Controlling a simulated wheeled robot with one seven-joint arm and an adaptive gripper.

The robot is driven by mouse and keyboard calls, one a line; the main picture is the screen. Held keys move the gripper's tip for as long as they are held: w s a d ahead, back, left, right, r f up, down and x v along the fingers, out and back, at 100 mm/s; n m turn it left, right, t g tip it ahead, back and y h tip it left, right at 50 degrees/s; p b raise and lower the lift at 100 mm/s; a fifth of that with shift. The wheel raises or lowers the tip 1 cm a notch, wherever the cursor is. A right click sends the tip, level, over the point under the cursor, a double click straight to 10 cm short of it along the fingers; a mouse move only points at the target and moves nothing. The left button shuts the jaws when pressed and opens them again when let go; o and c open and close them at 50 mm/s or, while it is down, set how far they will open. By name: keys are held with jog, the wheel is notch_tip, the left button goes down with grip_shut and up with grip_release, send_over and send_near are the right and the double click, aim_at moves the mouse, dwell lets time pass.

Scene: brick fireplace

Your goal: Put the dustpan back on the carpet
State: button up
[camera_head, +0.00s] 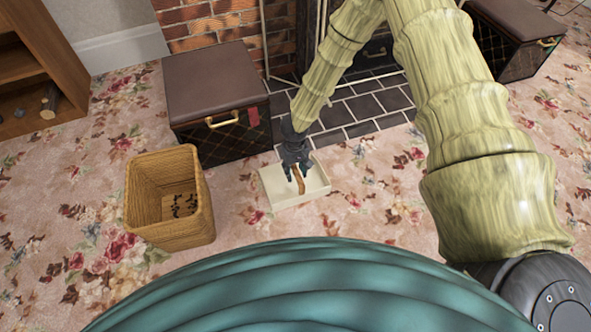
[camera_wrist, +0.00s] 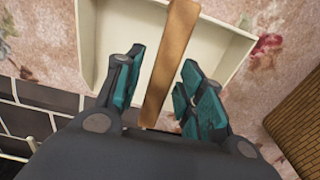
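The dustpan (camera_head: 283,193) is a shallow cream tray with a brown wooden handle (camera_head: 300,181). It appears to lie flat on the floral carpet, in front of the tiled hearth. My gripper (camera_head: 297,173) points down over it. In the wrist view, the handle (camera_wrist: 168,65) runs between the fingers of my gripper (camera_wrist: 158,85), with a gap on either side. The fingers are open and do not seem to touch it. The cream tray (camera_wrist: 225,60) spreads out beyond the fingertips. My gripper hides part of the tray in the head view.
A wicker bin (camera_head: 168,200) with dark bits inside stands left of the dustpan. A brown trunk (camera_head: 215,95) stands behind it, and another trunk (camera_head: 515,40) is at the far right. A wooden shelf (camera_head: 35,65) is at the left. Carpet (camera_head: 355,195) right of the dustpan is clear.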

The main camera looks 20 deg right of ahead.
dwell(0.3)
notch_tip(320, 180, up, 12)
jog(key=p, duration=0.5)
jog(key=shift+w+r+p, duration=0.15)
jog(key=shift+p, duration=0.15)
jog(key=s+d+f+h, duration=0.25)
jog(key=s+f, duration=0.25)
jog(key=s, duration=0.6)
jog(key=s+y, duration=0.2)
jog(key=s, duration=2.1)
jog(key=shift+d+m, duration=0.4)
jog(key=shift+d, duration=0.05)
jog(key=shift+y, duration=0.25)
notch_tip(320, 180, up, 37)
jog(key=p, duration=3.7)
jog(key=shift+r+p, duration=0.2)
jog(key=shift+p, duration=0.1)
